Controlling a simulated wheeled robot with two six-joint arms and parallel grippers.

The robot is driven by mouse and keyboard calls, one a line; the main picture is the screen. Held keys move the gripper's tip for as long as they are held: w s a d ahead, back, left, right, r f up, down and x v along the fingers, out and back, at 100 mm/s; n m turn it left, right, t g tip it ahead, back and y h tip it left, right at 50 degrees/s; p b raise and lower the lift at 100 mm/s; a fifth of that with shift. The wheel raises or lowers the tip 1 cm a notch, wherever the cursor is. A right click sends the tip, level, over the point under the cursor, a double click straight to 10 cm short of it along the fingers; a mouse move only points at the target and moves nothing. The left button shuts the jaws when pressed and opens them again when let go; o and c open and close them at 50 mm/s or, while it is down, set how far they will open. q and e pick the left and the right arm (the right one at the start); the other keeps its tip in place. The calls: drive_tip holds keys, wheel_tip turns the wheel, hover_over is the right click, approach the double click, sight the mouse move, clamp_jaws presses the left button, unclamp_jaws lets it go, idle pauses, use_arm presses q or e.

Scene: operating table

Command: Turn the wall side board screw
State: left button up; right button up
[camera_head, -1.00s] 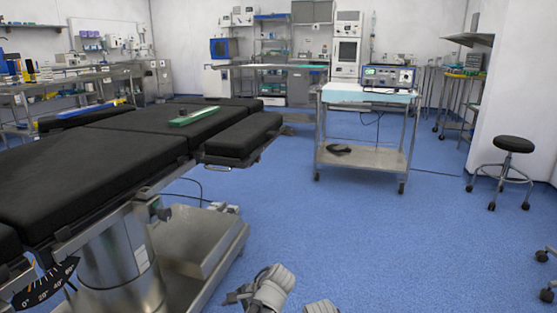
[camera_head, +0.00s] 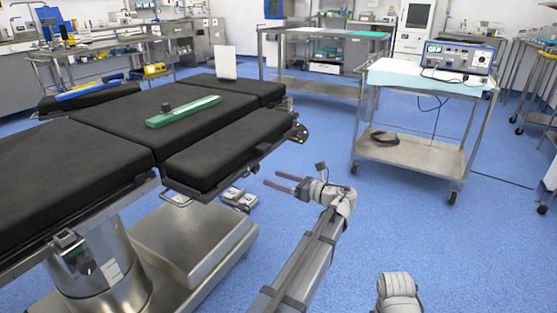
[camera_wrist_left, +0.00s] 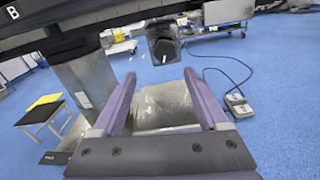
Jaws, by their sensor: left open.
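The operating table (camera_head: 100,150) has black pads and stands at the left in the head view. Its side board (camera_head: 225,150) is the narrower pad on the near right, and a dark round fitting (camera_head: 302,134), possibly the screw, sits at its far corner. My left gripper (camera_head: 276,183) is open and empty, below and apart from the board's right edge. In the left wrist view, a blocky black knob (camera_wrist_left: 163,47) hangs below the table edge, ahead of my open purple fingers (camera_wrist_left: 160,73). Nothing is between them. My right gripper is not in view.
A foot pedal (camera_head: 240,200) lies on the floor by the metal table base (camera_head: 195,248). A green board (camera_head: 184,111) lies on the table. A wheeled cart (camera_head: 410,150) with a device stands at the right. Blue floor is clear between cart and table.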

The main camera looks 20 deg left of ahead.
sight(257, 169)
use_arm(q)
drive_tip(key=shift+w+a+r, duration=0.1)
drive_tip(key=shift+w+a, duration=0.2)
drive_tip(key=shift+a, duration=0.95)
drive_tip(key=shift+w+a+r, duration=0.15)
drive_tip(key=shift+w+a, duration=0.1)
drive_tip(key=shift+a, duration=1.05)
drive_tip(key=shift+w+a+r, duration=0.1)
drive_tip(key=shift+w+a, duration=0.2)
drive_tip(key=shift+a, duration=0.95)
drive_tip(key=shift+c, duration=0.3)
clamp_jaws()
